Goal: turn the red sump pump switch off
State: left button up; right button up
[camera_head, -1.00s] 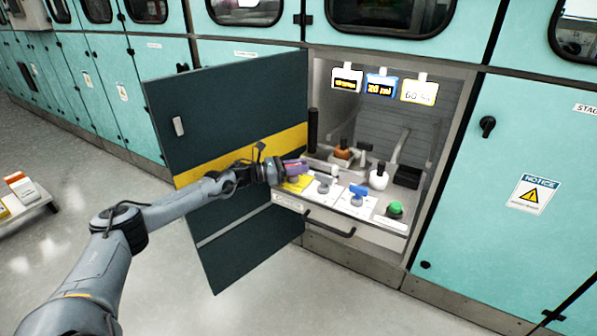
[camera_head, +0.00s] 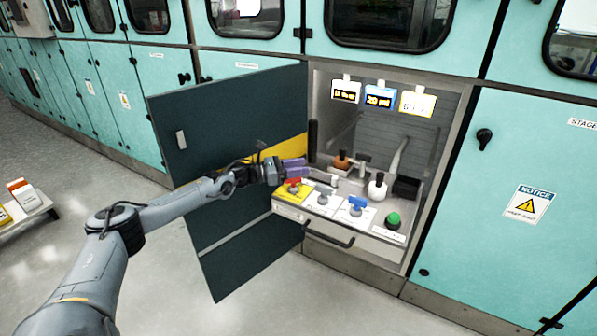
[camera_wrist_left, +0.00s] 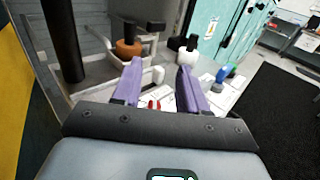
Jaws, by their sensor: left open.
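The red switch (camera_head: 293,182) stands on a yellow plate (camera_head: 285,196) at the left end of the control panel inside the open cabinet. My left gripper (camera_head: 305,167) has purple fingers, spread apart and empty, just above and behind the red switch in the head view. In the left wrist view, the red switch (camera_wrist_left: 153,104) shows low between the open fingers (camera_wrist_left: 160,66), mostly hidden by the gripper body. I cannot tell whether a finger touches it. My right gripper is not in view.
To its right are a grey switch (camera_head: 323,198), a blue switch (camera_head: 357,203) and a green button (camera_head: 393,220). Brown-based (camera_head: 341,160) and white-based (camera_head: 377,187) levers stand behind. A black post (camera_head: 313,140) and open dark door (camera_head: 220,120) flank the arm.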

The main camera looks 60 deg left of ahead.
pick_arm(q)
jog(key=w+d+r+p, duration=0.1)
jog(key=d+r, duration=0.1)
jog(key=d, duration=0.1)
jog(key=w+d+r+p, duration=0.1)
jog(key=d+r+p, duration=0.1)
jog(key=d, duration=0.1)
jog(key=w+d+r+p, duration=0.1)
jog(key=d+r, duration=0.1)
jog(key=d, duration=0.1)
jog(key=shift+d+r, duration=0.2)
jog(key=shift+d, duration=0.2)
jog(key=shift+w+d+r+p, duration=0.1)
jog(key=shift+d+r+p, duration=0.05)
jog(key=shift+d+p, duration=0.15)
jog(key=shift+w+d+r+p, duration=0.1)
jog(key=shift+d+p, duration=0.1)
jog(key=shift+d, duration=0.2)
